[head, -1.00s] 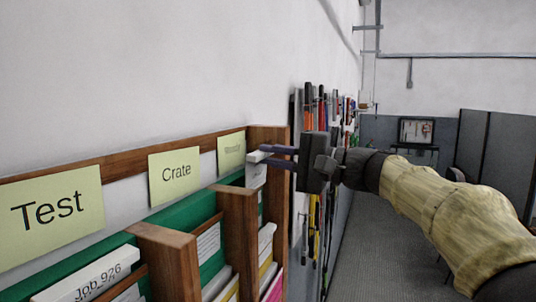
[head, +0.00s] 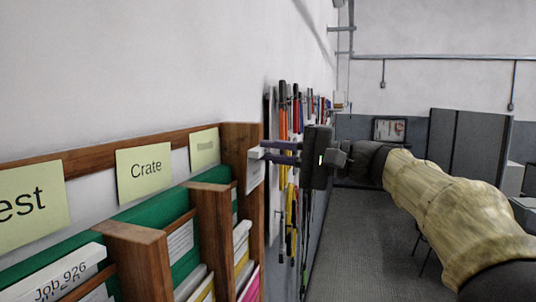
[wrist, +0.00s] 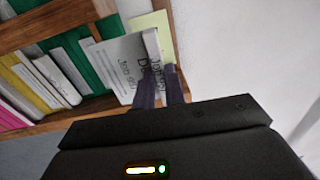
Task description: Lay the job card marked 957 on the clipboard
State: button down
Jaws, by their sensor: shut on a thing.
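My gripper (head: 262,152) is shut on a white job card (head: 256,170) at the right end of the wall rack. In the head view the card overlaps the rack's end post; I cannot tell whether it touches. In the wrist view the gripper (wrist: 160,72) pinches a white piece (wrist: 152,46) with print, and a white sheet marked "Job" (wrist: 122,62) shows beside it. Its number is too blurred to read. The clipboard is not in view.
The wooden rack (head: 212,225) holds several cards and folders, one marked Job_926 (head: 55,278). Yellow labels read "Crate" (head: 145,174) and, cut off, "est" (head: 25,205). Tools (head: 290,170) hang on the wall beyond. Grey partitions (head: 468,145) stand at right, with open floor between.

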jog(key=shift+r+b+v, duration=0.2)
jog(key=shift+b+v, duration=0.2)
jog(key=shift+v, duration=1.55)
dwell(0.7)
jog(key=w+d+f+m+t+b, duration=0.1)
jog(key=w+d+f, duration=0.3)
jog(key=f, duration=0.9)
jog(key=w+d+f+t+b, duration=0.1)
jog(key=w+d+f, duration=0.3)
jog(key=f, duration=0.9)
jog(key=w+d+f+m+t+b, duration=0.15)
jog(key=w+d+f, duration=0.25)
jog(key=f, duration=0.9)
jog(key=s+f+h+b, duration=0.1)
jog(key=s+f, duration=0.1)
jog(key=f, duration=0.9)
jog(key=s+f+h+b, duration=0.1)
jog(key=s+f, duration=0.2)
jog(key=f, duration=0.9)
jog(key=s+a+f+b, duration=0.1)
jog(key=s+a+f, duration=0.1)
jog(key=s+f, duration=0.3)
jog(key=s+a+f+t, duration=0.1)
jog(key=s+f, duration=0.4)
jog(key=f, duration=0.5)
jog(key=shift+a+f+b, duration=0.35)
jog(key=shift+a+f, duration=0.05)
jog(key=shift+a, duration=0.25)
